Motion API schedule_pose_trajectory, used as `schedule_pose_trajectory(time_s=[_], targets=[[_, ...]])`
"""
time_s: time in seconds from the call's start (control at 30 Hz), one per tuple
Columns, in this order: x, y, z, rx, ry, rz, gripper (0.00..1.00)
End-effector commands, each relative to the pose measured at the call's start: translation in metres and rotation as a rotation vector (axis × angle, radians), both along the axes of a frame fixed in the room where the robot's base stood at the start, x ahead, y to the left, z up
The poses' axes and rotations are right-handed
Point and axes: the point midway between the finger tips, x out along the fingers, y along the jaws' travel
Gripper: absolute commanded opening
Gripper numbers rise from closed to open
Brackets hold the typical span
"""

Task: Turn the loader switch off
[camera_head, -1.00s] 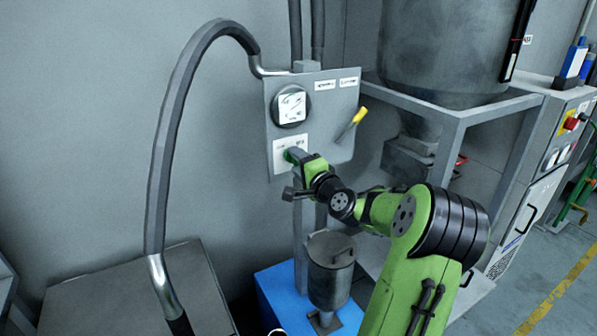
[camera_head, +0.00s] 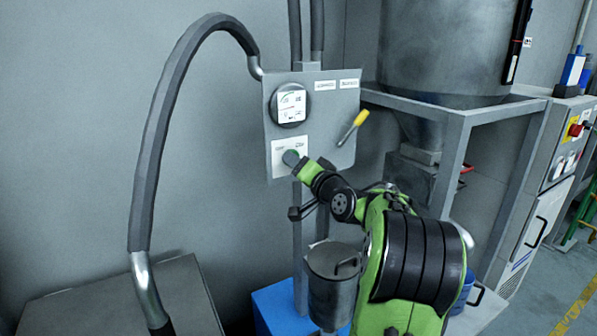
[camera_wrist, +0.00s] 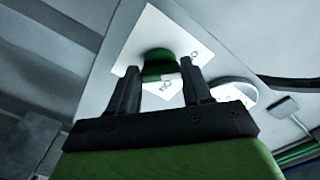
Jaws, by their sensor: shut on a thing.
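The loader switch is a green knob (camera_head: 291,158) on a white label plate (camera_head: 278,150), low on the left of a grey panel. In the wrist view the knob (camera_wrist: 157,62) stands out from the white plate (camera_wrist: 160,25). My gripper (camera_head: 302,166) reaches the knob from the lower right. In the wrist view my gripper (camera_wrist: 160,72) has one dark finger on each side of the knob and is shut on it. The fingers hide part of the knob, so its exact pointing direction is unclear. Lettering on the plate shows beside the right finger.
A round gauge (camera_head: 290,104) sits above the switch. A yellow-handled lever (camera_head: 354,126) is to its right. A thick grey hose (camera_head: 165,125) arches at left. A metal canister (camera_head: 333,280) stands below, and a hopper frame (camera_head: 455,125) is at right.

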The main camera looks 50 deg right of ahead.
Motion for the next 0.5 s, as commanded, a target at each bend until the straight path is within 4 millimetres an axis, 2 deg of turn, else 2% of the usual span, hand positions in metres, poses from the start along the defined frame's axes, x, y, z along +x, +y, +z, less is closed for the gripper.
schedule_pose_trajectory(time_s=[0.47, 0.5], targets=[[0.0000, 0.0002, -0.0027, -0.011, 0.012, 0.001, 0.19], [-0.0001, 0.0001, -0.0028, -0.011, 0.012, 0.001, 0.51]])
